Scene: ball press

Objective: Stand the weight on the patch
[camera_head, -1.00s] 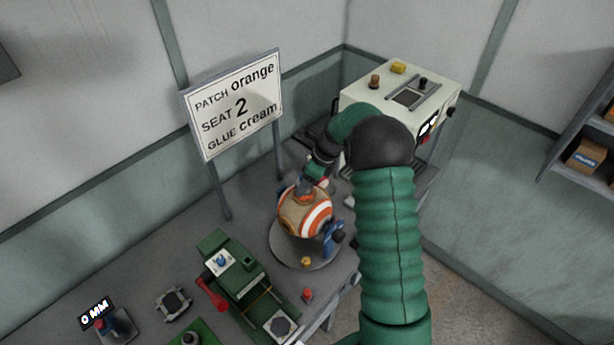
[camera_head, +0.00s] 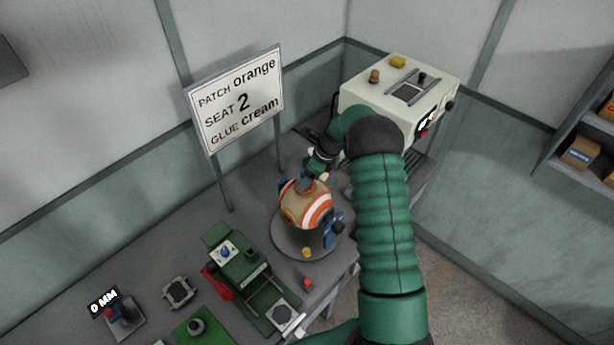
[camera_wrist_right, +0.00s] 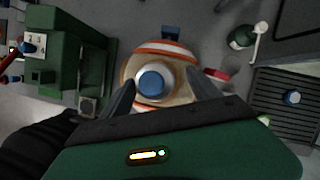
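The ball (camera_head: 306,205), tan with orange and white bands, sits in a round stand (camera_head: 290,238) with blue clamps. A short blue-grey piece, apparently the weight (camera_head: 307,183), is on top of the ball. In the right wrist view its round blue top (camera_wrist_right: 151,83) shows with a pale ring around it. My right gripper (camera_wrist_right: 160,80) is just above the ball, its two dark fingers apart on either side of the blue top, with gaps visible. The patch itself cannot be made out under the blue piece. My left gripper is not in view.
A sign (camera_head: 238,97) reads patch orange, seat 2, glue cream. A cream machine (camera_head: 385,95) stands behind my right arm. A green press-like fixture (camera_head: 245,270) lies left of the stand. A 0 MM gauge (camera_head: 115,310) is at the lower left.

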